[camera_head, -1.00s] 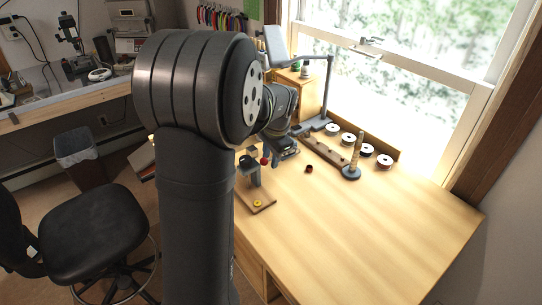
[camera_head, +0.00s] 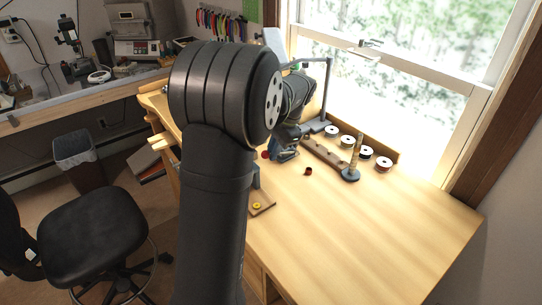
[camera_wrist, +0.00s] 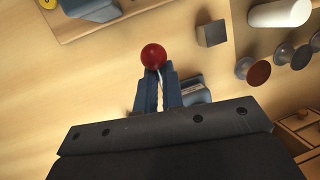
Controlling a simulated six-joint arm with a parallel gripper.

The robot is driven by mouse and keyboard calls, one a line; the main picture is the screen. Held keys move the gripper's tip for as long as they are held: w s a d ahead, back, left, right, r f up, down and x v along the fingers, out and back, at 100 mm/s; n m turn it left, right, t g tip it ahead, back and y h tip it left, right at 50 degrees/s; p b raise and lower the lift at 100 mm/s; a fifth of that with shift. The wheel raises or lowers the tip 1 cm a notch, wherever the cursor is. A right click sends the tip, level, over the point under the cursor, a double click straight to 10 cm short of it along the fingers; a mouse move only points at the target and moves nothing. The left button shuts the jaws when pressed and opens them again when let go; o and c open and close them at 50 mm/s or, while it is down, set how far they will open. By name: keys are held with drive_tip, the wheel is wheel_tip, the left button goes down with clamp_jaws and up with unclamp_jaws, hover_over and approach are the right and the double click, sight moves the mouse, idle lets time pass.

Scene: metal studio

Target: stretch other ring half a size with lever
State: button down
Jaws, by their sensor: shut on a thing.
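The lever's red ball knob (camera_wrist: 153,55) sticks out just beyond my gripper (camera_wrist: 158,78) in the wrist view. The blue fingers are shut on the thin metal lever (camera_wrist: 160,88) below the knob. In the head view, the red knob (camera_head: 265,155) shows left of my gripper (camera_head: 283,155). The ring stretcher (camera_head: 256,178) is mostly hidden behind my arm; its wooden base (camera_head: 264,209) holds a yellow disc (camera_head: 257,206). In the wrist view, part of its base (camera_wrist: 70,32) is at upper left. I cannot make out a ring on the stretcher.
A small dark red cup (camera_head: 308,171) stands on the bench. A ring stick on a blue foot (camera_head: 351,175) stands farther right, before several spools (camera_head: 384,164). A grey block (camera_wrist: 212,33) is right of the knob in the wrist view. The bench's front right is clear.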

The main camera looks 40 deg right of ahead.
drive_tip(key=d+r, duration=0.2)
drive_tip(key=r, duration=0.1)
drive_tip(key=shift+d, duration=0.15)
drive_tip(key=shift+d+r, duration=0.4)
drive_tip(key=shift+d, duration=0.25)
drive_tip(key=shift+d+r, duration=0.35)
drive_tip(key=shift+d, duration=0.35)
drive_tip(key=c, duration=1.6)
unclamp_jaws()
drive_tip(key=shift+w, duration=0.1)
drive_tip(key=shift+c, duration=0.2)
drive_tip(key=shift+o, duration=0.5)
drive_tip(key=v, duration=1.7)
drive_tip(key=shift+r, duration=0.15)
